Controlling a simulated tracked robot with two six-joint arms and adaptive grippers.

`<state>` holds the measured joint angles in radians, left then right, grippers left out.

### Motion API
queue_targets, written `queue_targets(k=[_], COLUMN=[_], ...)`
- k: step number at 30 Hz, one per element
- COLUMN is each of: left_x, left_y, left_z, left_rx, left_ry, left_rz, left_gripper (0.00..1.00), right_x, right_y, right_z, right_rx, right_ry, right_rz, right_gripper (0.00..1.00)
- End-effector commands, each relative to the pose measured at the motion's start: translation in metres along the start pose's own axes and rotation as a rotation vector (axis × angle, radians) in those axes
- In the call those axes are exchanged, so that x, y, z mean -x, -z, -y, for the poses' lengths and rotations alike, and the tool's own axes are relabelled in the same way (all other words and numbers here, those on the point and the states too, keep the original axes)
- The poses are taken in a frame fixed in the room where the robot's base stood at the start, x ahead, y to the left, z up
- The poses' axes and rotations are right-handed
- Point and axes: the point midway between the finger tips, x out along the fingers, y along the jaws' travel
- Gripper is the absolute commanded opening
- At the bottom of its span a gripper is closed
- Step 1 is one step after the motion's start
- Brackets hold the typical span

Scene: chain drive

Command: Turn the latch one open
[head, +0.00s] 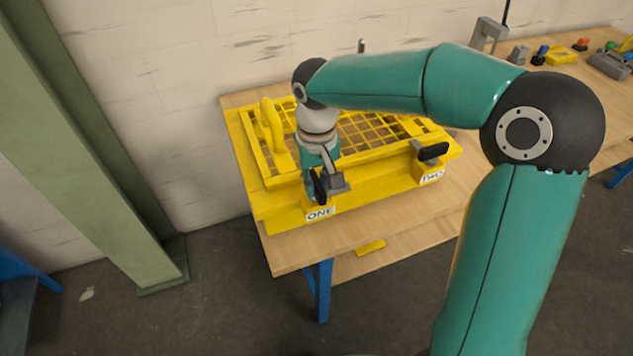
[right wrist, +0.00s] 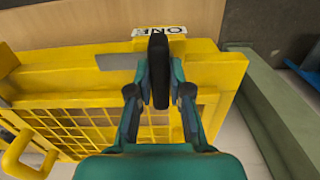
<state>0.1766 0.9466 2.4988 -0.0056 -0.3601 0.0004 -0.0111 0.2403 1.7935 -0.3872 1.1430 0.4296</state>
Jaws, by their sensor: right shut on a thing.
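Latch one's black handle (right wrist: 159,70) lies between the two fingers of my right gripper (right wrist: 160,85) in the right wrist view. The gripper is shut on it. In that view the handle runs across the yellow front edge, close to the ONE label (right wrist: 160,31). In the head view my right gripper (head: 320,178) reaches down at the near left corner of the yellow guard (head: 355,197), above the ONE label (head: 321,214). It partly hides the latch; a grey latch piece (head: 339,184) shows beside it. My left gripper is not in view.
Latch two (head: 433,152), with a black handle, sits at the guard's right, above the TWO label. A yellow loop handle (head: 271,125) stands on the mesh lid. A wooden bench (head: 300,257) carries the guard. A green post (head: 90,150) stands to the left.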

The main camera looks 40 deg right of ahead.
Motion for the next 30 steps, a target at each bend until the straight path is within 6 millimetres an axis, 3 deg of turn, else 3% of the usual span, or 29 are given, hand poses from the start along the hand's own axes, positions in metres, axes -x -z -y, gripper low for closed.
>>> queue_targets(k=[8,9,13,23,30], left_x=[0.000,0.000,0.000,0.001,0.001], left_y=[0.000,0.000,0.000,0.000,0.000], left_z=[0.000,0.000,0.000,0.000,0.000], left_rx=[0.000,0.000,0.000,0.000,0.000], left_ry=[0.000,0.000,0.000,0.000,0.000], left_rz=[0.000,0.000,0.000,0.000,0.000], left_gripper=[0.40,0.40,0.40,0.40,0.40], right_x=[0.002,0.002,0.001,0.002,0.029], right_y=[0.002,0.002,0.001,0.001,0.002], right_z=[0.001,0.001,0.001,0.000,0.001], right_rx=[-0.005,-0.005,-0.003,-0.002,-0.002], right_ry=[0.004,0.004,0.003,0.002,0.003], right_rz=[-0.008,-0.008,-0.006,-0.003,-0.007], right_gripper=[0.00,0.25,0.44,0.44,0.44])
